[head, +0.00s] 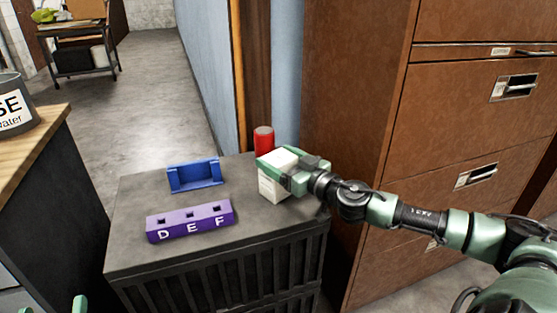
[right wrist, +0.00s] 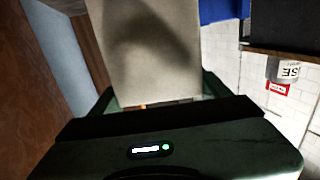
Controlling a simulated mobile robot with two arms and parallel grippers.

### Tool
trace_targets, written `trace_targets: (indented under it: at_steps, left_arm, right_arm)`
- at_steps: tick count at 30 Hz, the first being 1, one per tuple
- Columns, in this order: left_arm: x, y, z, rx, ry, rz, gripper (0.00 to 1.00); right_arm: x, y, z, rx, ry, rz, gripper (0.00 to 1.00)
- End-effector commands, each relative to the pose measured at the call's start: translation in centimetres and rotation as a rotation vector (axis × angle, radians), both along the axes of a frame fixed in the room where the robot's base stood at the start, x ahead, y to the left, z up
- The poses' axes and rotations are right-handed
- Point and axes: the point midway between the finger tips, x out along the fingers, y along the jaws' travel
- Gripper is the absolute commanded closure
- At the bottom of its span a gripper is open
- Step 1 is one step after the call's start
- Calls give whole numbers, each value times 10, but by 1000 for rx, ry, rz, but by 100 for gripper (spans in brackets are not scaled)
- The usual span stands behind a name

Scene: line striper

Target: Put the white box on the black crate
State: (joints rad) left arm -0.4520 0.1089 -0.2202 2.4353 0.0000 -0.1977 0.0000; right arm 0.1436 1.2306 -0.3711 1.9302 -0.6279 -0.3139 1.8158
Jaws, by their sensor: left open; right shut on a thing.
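The white box (head: 272,187) is at the right part of the black crate's top, in the head view. My right gripper (head: 283,171) is shut on the white box, with its fingers around the upper part of it. In the right wrist view the white box (right wrist: 147,50) fills the space between the fingers. The black crate (head: 140,251) has a flat grey top and slatted sides. I cannot tell whether the box's underside touches the top. My left gripper (head: 80,305) shows only as green tips at the bottom left edge, away from the crate.
A blue holder (head: 194,176) and a purple block marked D E F (head: 190,221) lie on the crate's left half. A red can (head: 264,140) stands behind the white box. A brown filing cabinet (head: 375,110) is close on the right. A wood-topped counter (head: 30,130) is at the left.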

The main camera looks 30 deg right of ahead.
Motion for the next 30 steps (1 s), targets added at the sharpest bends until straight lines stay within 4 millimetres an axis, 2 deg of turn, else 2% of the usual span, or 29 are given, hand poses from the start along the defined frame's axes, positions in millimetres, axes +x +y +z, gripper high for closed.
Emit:
trace_targets:
  at_steps: [11, 12, 14, 27, 30]
  left_arm:
    - [-1, 0, 7, -10, -37, -1, 38]
    - [-2, 0, 8, -11, -41, -2, 38]
    - [-2, 0, 8, -11, -41, -1, 38]
    - [0, -1, 3, -3, -8, -1, 38]
    - [0, -1, 2, -3, -10, -1, 38]
  right_arm:
    - [0, 0, -2, 1, -1, 0, 93]
    - [0, 0, -2, 1, 0, 0, 18]
    - [0, 0, -2, 1, 0, 0, 1]
    - [0, 0, 2, -1, 0, 0, 1]
    - [-7, -1, -2, 2, 3, -1, 1]
